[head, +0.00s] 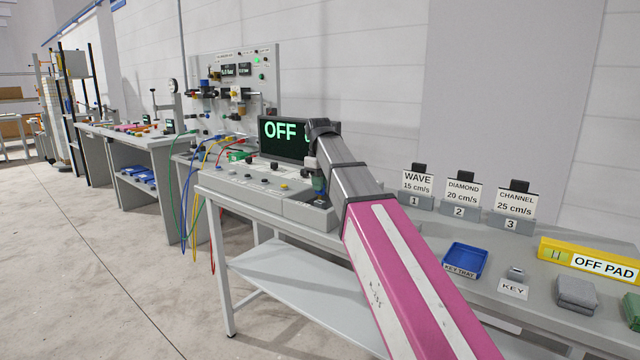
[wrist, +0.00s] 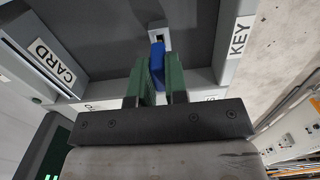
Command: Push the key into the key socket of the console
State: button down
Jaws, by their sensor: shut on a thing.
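In the wrist view my gripper (wrist: 160,78) has its two green fingers closed on the blue key (wrist: 157,56). In the head view my arm reaches over the right end of the grey console (head: 262,190), and the gripper there is mostly hidden by the arm. The console's screen (head: 283,136) reads OFF, partly covered by my arm.
A CARD slot (wrist: 50,62) lies left of the socket in the wrist view.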

jog(key=shift+f, duration=1.15)
jog(key=c, duration=1.1)
grip_release()
jog(key=shift+o, duration=0.2)
notch_tip(320, 180, up, 11)
jog(key=shift+a+f, duration=0.1)
